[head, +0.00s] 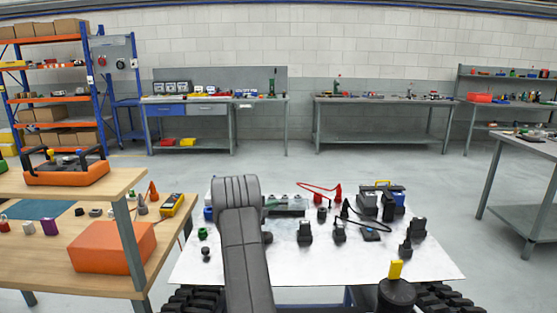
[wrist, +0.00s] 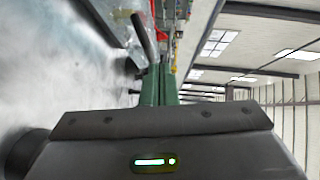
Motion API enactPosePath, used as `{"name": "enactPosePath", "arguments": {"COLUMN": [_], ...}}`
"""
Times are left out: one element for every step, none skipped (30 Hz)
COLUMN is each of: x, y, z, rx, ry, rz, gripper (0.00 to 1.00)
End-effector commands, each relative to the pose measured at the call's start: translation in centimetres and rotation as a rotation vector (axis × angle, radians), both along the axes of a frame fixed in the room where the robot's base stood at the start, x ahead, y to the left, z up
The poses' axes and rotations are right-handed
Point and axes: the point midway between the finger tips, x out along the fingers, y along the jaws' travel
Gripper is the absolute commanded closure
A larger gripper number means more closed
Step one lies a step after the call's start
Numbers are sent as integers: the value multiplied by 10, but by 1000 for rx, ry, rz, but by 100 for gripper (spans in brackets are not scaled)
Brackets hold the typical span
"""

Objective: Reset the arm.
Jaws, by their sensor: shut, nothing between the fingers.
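My gripper (wrist: 159,72) shows in the wrist view as two greenish fingers side by side, beyond a dark housing with a lit green indicator. The fingers are together with nothing between them. In the head view my dark grey arm (head: 242,240) rises from the front and bends over at the top, above the white table (head: 430,268). Its far end is mostly hidden behind the arm link. The wrist view is turned sideways, with a blurred pale surface at left and the ceiling at right.
Black fixtures (head: 305,234), red parts (head: 338,193) and a black-and-blue case (head: 380,203) stand on the white table right of my arm. A wooden bench (head: 170,232) with an orange box (head: 113,247) is at left. Open floor lies behind, before the far workbenches.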

Motion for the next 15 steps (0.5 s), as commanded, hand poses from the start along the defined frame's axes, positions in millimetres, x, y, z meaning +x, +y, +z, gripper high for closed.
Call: {"name": "enactPosePath", "arguments": {"x": [-7, -11, -17, -21, -25, -30, -34, -38, -42, -45, -48, -51, -53, -55, -57], "y": [9, 14, 20, 24, 29, 34, 38, 41, 46, 49, 52, 55, 57, 59, 62], "z": [3, 5, 6, 7, 8, 10, 10, 11, 12, 13, 13, 14, 15, 15, 16], "rx": [-1, -1, -1, -2, -2, -2, -2, -2, -3, -3, -3, -3, -3, -4, -3], "ry": [-3, -4, -4, -5, -6, -7, -7, -8, -8, -8, -8, -9, -9, -10, -11], "rz": [3, 3, 4, 3, 3, 3, 3, 2, 2, 2, 2, 3, 3, 2, 2], "gripper": [100, 100, 100, 100, 100, 100, 100, 100, 100, 100, 100, 100, 100, 100, 100]}}
